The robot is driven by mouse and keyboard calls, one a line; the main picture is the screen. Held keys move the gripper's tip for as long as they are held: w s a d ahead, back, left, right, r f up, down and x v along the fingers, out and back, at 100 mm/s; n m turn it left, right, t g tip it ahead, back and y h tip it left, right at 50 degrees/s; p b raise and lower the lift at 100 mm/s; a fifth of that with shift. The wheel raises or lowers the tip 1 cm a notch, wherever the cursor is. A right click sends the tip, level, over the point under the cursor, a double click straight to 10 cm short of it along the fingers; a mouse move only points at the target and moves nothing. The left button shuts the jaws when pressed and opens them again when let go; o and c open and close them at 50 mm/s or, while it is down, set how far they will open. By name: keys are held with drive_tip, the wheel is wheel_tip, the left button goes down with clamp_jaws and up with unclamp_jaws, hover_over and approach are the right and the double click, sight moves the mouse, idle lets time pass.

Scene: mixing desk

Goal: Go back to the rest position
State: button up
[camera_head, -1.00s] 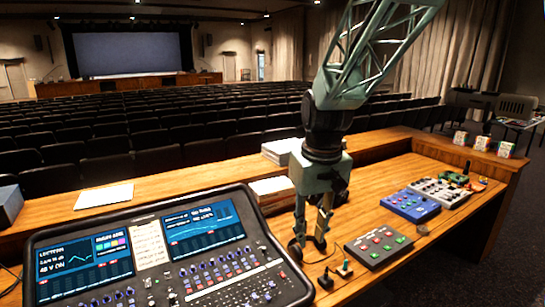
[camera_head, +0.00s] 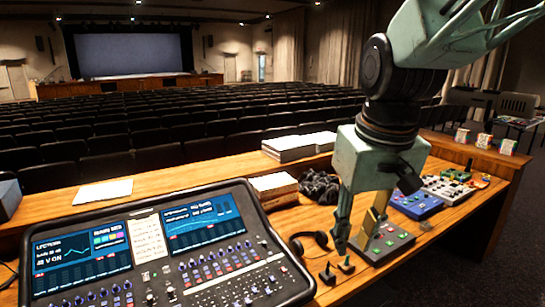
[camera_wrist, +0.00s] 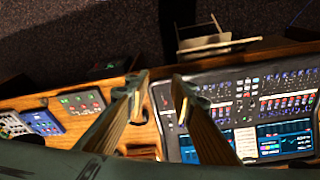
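My gripper (camera_head: 353,240) hangs over the front right part of the wooden desk (camera_head: 440,146), with nothing seen between its fingers. In the head view it is in front of the grey box with red and green buttons (camera_head: 386,243) and partly hides it. In the wrist view the two fingers of my gripper (camera_wrist: 160,84) stand apart with a clear gap, above the desk edge. The mixing console (camera_wrist: 245,105) lies to their right in that view, and the button box (camera_wrist: 80,102) to their left.
Black headphones (camera_head: 309,241) and two small joysticks (camera_head: 327,275) sit close to my gripper. Paper stacks (camera_head: 290,147), a blue box (camera_head: 416,204) and a light mixer (camera_head: 447,189) are farther back. Small patterned cubes (camera_head: 484,141) stand on the right ledge.

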drive_tip(key=s+d+f+m+b, duration=0.1)
drive_tip(key=s+d+b, duration=0.1)
drive_tip(key=s, duration=0.9)
drive_tip(key=s+d+f+m+t+b, duration=0.1)
drive_tip(key=s+d+b, duration=0.2)
drive_tip(key=s, duration=0.7)
drive_tip(key=shift+s+f, duration=0.4)
drive_tip(key=shift+c, duration=0.2)
